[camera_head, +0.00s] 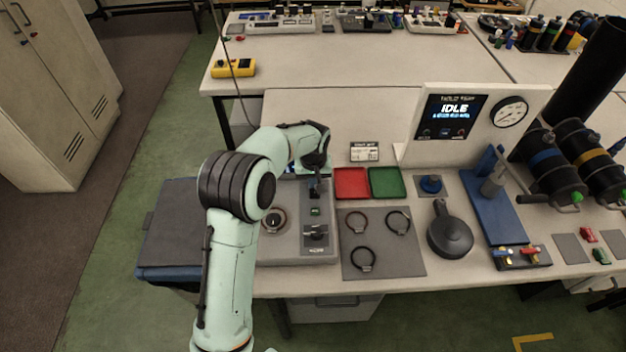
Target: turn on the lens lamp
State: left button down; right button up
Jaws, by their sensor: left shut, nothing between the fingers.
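My left arm comes in from the lower left and bends over the grey control box (290,245). My left gripper (315,190) points down, shut and empty, at the upper part of the box's dark panel (320,247). Whether it touches the panel I cannot tell. Below it on the panel are a small green-lit display (315,211) and a dark switch or knob (315,233). A round dial (273,220) sits left of the panel. A black round-headed tool with a handle (450,236), possibly the lens lamp, lies to the right. No lit lamp shows. My right gripper is out of view.
A red tray (351,184) and a green tray (386,182) lie right of the gripper. A grey mat (405,261) holds three rings. A white station with an IDLE screen (450,117) and gauge (510,112) stands behind. A blue fixture (492,205) is farther right.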

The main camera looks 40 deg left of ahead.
pick_arm(q)
jog(key=shift+s+d+f, duration=0.15)
jog(key=shift+s+f, duration=0.05)
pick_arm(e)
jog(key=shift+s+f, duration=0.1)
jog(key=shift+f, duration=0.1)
pick_arm(q)
jog(key=shift+s+d, duration=0.1)
jog(key=shift+s, duration=0.1)
jog(key=shift+s+d+r+b, duration=0.25)
jog(key=shift+s+b, duration=0.1)
jog(key=shift+b, duration=0.05)
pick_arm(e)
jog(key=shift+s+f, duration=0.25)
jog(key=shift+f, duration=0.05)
pick_arm(q)
jog(key=shift+w+r, duration=0.1)
jog(key=shift+w, duration=0.05)
